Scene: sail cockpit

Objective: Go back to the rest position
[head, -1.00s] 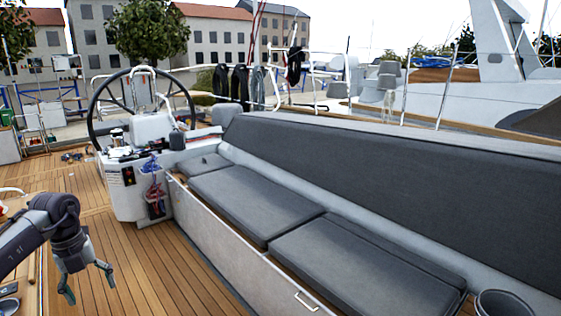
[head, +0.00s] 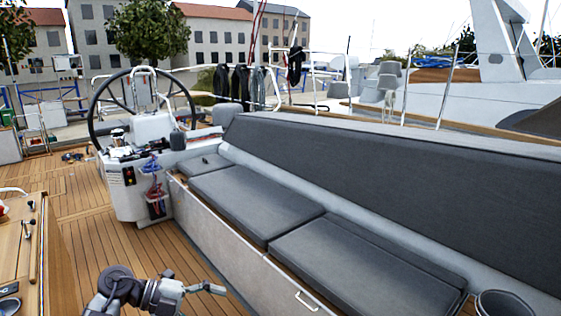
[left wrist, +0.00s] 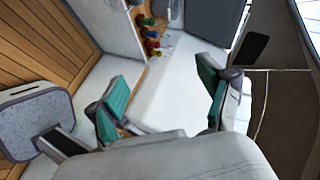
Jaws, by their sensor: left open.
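My left gripper (head: 194,281) is low in the head view, in front of the bench and above the teak deck. Its fingers point to the right and it holds nothing. In the left wrist view the gripper (left wrist: 163,84) shows two teal-padded fingers spread apart with an empty gap. A white surface lies beyond them. My right gripper is in neither view.
A bench with dark grey cushions (head: 257,205) runs along the right. The steering pedestal (head: 124,198) and wheel (head: 92,122) stand behind. A wooden table (head: 22,240) is at the left edge. A dark bin (head: 501,303) is at lower right. Open deck (head: 110,245) lies between.

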